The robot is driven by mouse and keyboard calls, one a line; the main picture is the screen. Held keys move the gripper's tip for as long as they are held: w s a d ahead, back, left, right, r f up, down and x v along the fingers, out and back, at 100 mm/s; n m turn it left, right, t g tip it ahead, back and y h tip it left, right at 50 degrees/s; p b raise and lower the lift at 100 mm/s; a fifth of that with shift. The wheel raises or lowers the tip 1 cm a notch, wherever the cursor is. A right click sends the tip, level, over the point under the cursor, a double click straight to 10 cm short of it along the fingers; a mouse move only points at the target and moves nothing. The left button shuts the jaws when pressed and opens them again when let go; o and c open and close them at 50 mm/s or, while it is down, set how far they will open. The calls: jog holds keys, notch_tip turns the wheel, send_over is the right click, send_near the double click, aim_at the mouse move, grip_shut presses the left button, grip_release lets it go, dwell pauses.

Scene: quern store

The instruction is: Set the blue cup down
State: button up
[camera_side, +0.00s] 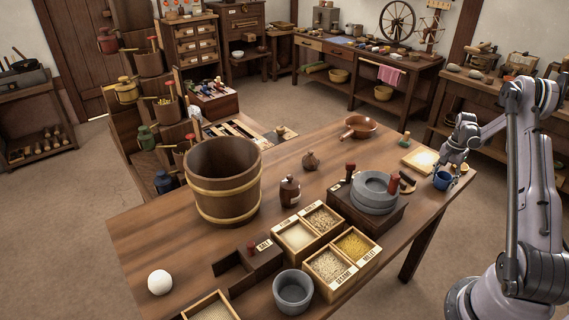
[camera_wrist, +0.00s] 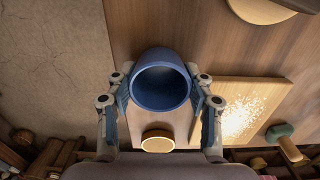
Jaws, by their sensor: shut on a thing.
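The blue cup (camera_side: 443,180) is at the right end of the wooden table (camera_side: 255,235), close to its edge. My gripper (camera_side: 455,158) reaches down to it from the right. In the wrist view the cup (camera_wrist: 160,90) sits between the two fingers of my gripper (camera_wrist: 160,76), which are shut on its sides, one on the left and one on the right. Its open mouth faces the camera and it looks empty. I cannot tell whether its base touches the tabletop or hangs slightly above it.
A pale board (camera_wrist: 240,108) with scattered grains lies right of the cup; a small round wooden piece (camera_wrist: 158,141) is close by. Table edge and floor are near.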

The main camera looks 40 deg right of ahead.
jog(key=shift+f, duration=0.15)
jog(key=o, duration=1.2)
notch_tip(320, 180, up, 12)
jog(key=w+a+r+n+t+h, duration=0.1)
jog(key=w+a+r+n, duration=0.15)
jog(key=a+r, duration=0.2)
jog(key=w+a+r+n, duration=0.1)
jog(key=w+a+r, duration=0.2)
jog(key=a, duration=0.3)
jog(key=w+a+r+n+t, duration=0.1)
jog(key=a+r+n, duration=0.15)
jog(key=a, duration=0.45)
jog(key=w+a+r+n+t, duration=0.1)
jog(key=w+a+r+n, duration=0.15)
jog(key=a, duration=0.45)
jog(key=s+a+n+t, duration=0.2)
jog(key=s+a+n, duration=0.2)
jog(key=a, duration=0.7)
jog(key=s+a+n+t+y, duration=0.1)
jog(key=s+a+n, duration=0.4)
jog(key=a, duration=0.7)
jog(key=shift+s+f+t, duration=0.2)
jog(key=shift+f+t, duration=0.2)
jog(key=shift+t, duration=0.2)
